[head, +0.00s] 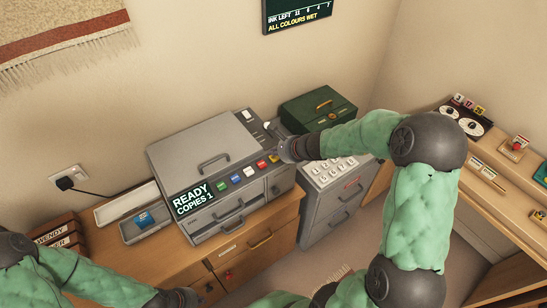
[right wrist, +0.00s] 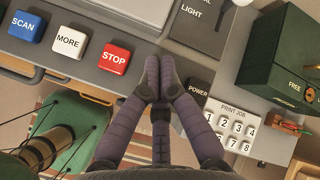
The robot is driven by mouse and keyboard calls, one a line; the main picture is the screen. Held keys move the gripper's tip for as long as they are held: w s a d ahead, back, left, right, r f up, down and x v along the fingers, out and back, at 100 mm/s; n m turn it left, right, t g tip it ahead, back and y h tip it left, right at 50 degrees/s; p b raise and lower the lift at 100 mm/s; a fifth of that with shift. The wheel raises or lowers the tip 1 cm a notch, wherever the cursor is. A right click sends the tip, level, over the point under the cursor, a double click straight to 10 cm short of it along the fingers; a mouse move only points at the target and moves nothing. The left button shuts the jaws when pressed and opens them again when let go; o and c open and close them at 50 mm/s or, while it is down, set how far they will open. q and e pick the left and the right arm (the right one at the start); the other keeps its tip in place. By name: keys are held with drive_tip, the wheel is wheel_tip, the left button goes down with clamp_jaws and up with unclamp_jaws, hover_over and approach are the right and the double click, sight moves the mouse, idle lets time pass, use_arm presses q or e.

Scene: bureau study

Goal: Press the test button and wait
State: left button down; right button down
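The copier (head: 205,145) stands on the wooden cabinet; its display (head: 193,197) reads READY, COPIES 1. Its front row has green, blue, white, red and yellow buttons. The right wrist view reads SCAN (right wrist: 24,25), MORE (right wrist: 69,40) and STOP (right wrist: 115,58). No TEST label is legible. The yellow button (head: 273,158) shows in the head view; in the right wrist view the fingers cover the spot beyond STOP. My right gripper (right wrist: 158,70) is shut and empty, close to that spot; contact is unclear. My left gripper (head: 178,298) is low at the bottom edge, its fingers unclear.
A grey drawer unit (head: 332,205) with a PRINT JOB keypad (right wrist: 232,125) stands right of the copier. A green box (head: 317,108) is behind it. A wall screen (head: 297,14) reads ALL COLOURS WET. A blue item lies in a tray (head: 133,232) at left.

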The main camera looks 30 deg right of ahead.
sight(275, 158)
drive_tip(key=shift+f, duration=0.25)
drive_tip(key=shift+f+b, duration=0.4)
drive_tip(key=shift+b, duration=0.2)
idle(0.6)
drive_tip(key=shift+r+p, duration=0.75)
drive_tip(key=shift+r, duration=0.15)
wheel_tip(275, 158, up, 6)
drive_tip(key=p, duration=0.5)
idle(0.9)
